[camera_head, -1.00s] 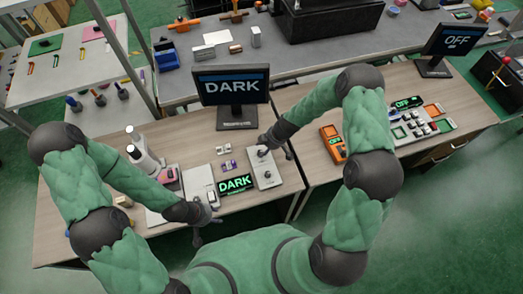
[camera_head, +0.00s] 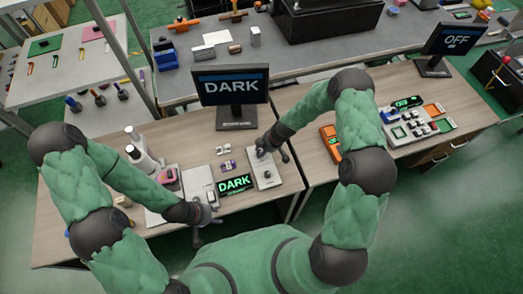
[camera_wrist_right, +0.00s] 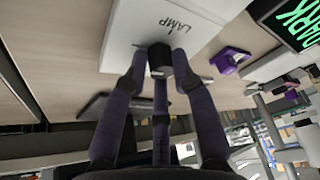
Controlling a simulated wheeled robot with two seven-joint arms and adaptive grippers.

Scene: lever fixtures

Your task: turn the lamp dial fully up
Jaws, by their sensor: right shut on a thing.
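The lamp dial is a black knob (camera_wrist_right: 160,58) on a pale plate marked LAMP (camera_wrist_right: 125,38) in the right wrist view. The plate (camera_head: 272,181) lies on the wooden desk in the head view. My right gripper (camera_head: 266,149) is at the plate's far end. In the wrist view its fingers (camera_wrist_right: 160,70) are shut around the knob and partly hide it. My left gripper (camera_head: 208,200) is low over the desk's front left; its finger opening is unclear. A small display (camera_head: 235,184) beside the plate reads DARK, as does the monitor (camera_head: 231,86).
A purple item (camera_head: 227,166) and small white parts lie left of the plate. The monitor stands behind it. An orange device (camera_head: 331,143) and a button panel (camera_head: 412,127) are on the right desk. White bottles (camera_head: 138,150) stand at the left.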

